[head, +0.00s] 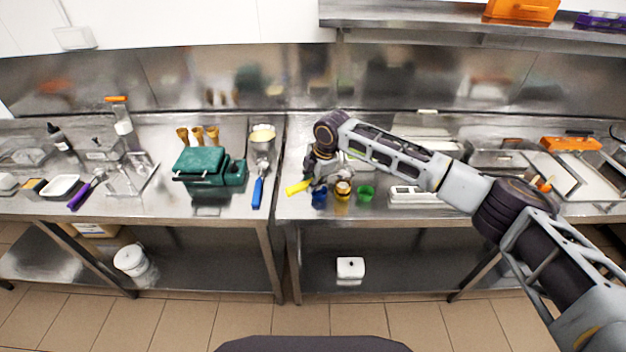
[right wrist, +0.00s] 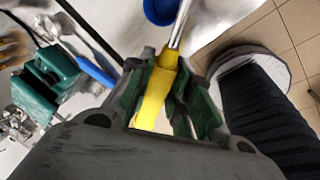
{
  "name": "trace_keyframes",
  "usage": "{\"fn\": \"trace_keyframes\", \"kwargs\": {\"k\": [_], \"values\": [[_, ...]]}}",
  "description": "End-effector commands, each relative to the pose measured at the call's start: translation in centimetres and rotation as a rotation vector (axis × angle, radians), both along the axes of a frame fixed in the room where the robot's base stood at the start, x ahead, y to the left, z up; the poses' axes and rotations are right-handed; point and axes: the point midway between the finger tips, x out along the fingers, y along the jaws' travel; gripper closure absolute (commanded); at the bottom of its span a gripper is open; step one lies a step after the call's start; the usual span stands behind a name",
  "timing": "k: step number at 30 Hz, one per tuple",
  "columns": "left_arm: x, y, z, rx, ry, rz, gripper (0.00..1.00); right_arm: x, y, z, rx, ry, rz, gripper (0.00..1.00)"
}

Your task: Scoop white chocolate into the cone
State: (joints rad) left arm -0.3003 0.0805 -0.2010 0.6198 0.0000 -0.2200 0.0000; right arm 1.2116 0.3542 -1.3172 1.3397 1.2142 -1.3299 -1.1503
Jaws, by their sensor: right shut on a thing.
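My right gripper (head: 318,176) is shut on the yellow handle (head: 297,187) of a utensil, over the front left of the right-hand counter. In the right wrist view the yellow handle (right wrist: 153,98) lies between the green fingers (right wrist: 163,90). Its metal shaft (right wrist: 181,24) runs out of the top, so the working end is hidden. Several tan cones (head: 197,134) stand upright behind a green case on the left counter. A metal tub with pale cream contents (head: 262,134) stands right of them; I cannot tell if this is white chocolate. My left gripper is out of view.
A blue-handled utensil (head: 258,191) lies before the tub. Blue (head: 319,198), yellow (head: 342,196) and green (head: 365,193) cups stand near the right counter's front edge. The green case (head: 208,167) blocks the front of the cones. A gap separates the two counters.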

Motion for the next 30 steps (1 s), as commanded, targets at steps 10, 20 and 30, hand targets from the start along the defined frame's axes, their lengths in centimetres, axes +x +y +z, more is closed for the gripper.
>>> {"fn": "trace_keyframes", "kwargs": {"k": [10, 20, 30], "values": [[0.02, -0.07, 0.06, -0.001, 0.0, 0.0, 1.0, 0.38, 0.26, 0.04, -0.053, 0.097, 0.0, 1.0], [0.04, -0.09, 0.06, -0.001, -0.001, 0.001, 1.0, 0.57, 0.36, 0.04, -0.093, 0.17, 0.0, 1.0], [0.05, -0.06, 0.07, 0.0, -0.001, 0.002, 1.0, 0.7, 0.43, 0.28, -0.122, 0.226, 0.0, 1.0]]}}
